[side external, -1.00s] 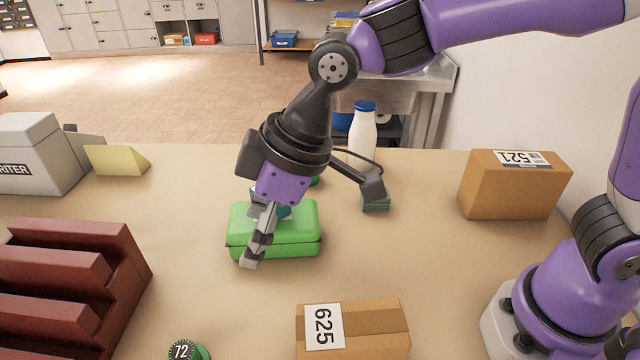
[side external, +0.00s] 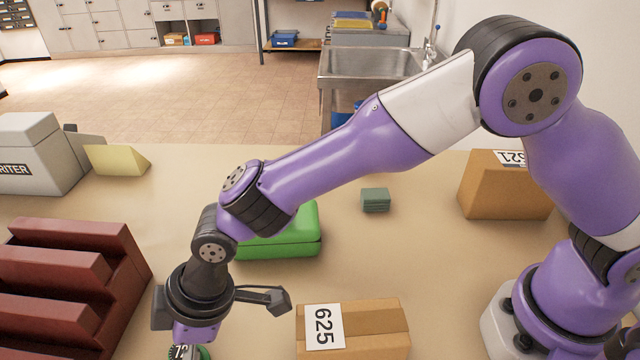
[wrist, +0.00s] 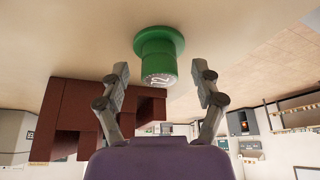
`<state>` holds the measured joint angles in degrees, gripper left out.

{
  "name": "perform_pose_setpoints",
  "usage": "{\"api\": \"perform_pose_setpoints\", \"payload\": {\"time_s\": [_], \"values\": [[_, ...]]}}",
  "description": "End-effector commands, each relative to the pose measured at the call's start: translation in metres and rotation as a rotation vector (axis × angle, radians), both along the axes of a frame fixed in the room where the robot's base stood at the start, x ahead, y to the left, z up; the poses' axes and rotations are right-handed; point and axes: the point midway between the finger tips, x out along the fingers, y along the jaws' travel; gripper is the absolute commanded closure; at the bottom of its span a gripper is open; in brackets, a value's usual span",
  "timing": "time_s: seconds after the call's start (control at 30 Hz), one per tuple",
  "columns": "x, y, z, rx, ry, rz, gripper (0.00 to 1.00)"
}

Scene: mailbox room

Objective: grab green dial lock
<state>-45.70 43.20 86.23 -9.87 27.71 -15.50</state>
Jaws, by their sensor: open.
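The green dial lock (wrist: 158,48) has a round wider base and a dark dial face with white numbers. In the wrist view it stands upper middle, between my two fingers but farther out than their tips. In the side view only part of the lock (side external: 205,353) shows at the bottom edge, mostly behind my gripper (side external: 188,341). In the wrist view my gripper (wrist: 161,70) is open, with a finger on either side of the lock and a visible gap to each. I cannot tell exactly how far the tips are from it.
A dark red slotted rack (side external: 75,260) stands left of my gripper. A cardboard box marked 625 (side external: 375,325) lies to its right. A green case (side external: 290,240) lies behind my arm. Another box (side external: 500,192) and a small grey-green stack (side external: 375,198) stand farther back.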

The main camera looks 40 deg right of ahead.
Motion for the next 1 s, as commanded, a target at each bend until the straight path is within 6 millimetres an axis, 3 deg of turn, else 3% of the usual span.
{"api": "perform_pose_setpoints", "payload": {"time_s": [0.3, 0.37, 0.4, 0.47, 0.83, 1.0], "values": [[0.002, 0.003, -0.008, 0.001, -0.001, -0.001, 0.25], [0.001, 0.003, -0.008, 0.001, -0.001, -0.001, 0.55], [0.001, 0.003, -0.008, 0.001, -0.001, -0.001, 0.75], [0.001, 0.003, -0.008, 0.001, -0.001, -0.001, 1.00], [0.001, 0.002, -0.008, -0.002, 0.001, -0.001, 1.00], [0.002, 0.003, 0.004, 0.002, -0.002, 0.000, 1.00]]}}
